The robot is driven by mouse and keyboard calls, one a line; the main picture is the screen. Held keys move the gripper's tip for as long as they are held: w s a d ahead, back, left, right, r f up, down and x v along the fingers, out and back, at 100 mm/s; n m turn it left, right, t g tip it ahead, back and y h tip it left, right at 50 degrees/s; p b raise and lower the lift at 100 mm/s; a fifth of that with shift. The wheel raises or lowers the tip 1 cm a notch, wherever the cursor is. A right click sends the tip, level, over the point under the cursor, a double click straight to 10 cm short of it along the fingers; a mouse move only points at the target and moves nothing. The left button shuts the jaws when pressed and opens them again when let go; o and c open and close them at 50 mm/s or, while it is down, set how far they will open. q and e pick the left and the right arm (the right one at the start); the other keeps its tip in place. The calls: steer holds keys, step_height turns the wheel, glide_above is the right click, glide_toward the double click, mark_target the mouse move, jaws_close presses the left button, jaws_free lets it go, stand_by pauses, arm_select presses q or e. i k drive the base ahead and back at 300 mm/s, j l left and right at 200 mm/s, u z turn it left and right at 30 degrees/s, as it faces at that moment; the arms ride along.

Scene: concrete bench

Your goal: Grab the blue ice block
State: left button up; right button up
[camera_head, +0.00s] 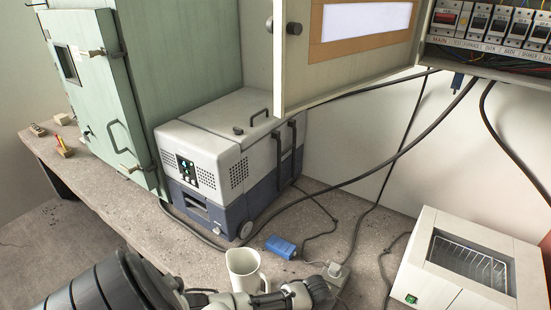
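A small blue block (281,247) lies on the concrete bench, right of the cooler's wheel. It looks like the blue ice block, though a black cable runs close by it and I cannot tell whether they are joined. My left arm comes in from the lower left, and grey parts that look like my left gripper (316,290) are at the bottom edge, nearer to me than the block and apart from it. Its fingers are not clear. A white jug (243,266) stands just behind these parts, its lower part hidden. My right gripper is not in view.
A grey and blue cooler (205,150) stands behind the block, beside a green cabinet (95,110). An open electrical panel door (345,60) hangs above. Cables and a plug (334,272) lie right of the block. A white box with a wire rack (450,265) is at right.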

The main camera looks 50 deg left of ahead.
mark_target(285, 249)
steer(key=i+j, duration=0.15)
steer(key=j, duration=0.25)
steer(key=i+j, duration=0.15)
steer(key=j, duration=0.25)
steer(key=i+j, duration=0.15)
steer(key=j, duration=0.2)
steer(key=i+j, duration=0.15)
steer(key=j, duration=0.25)
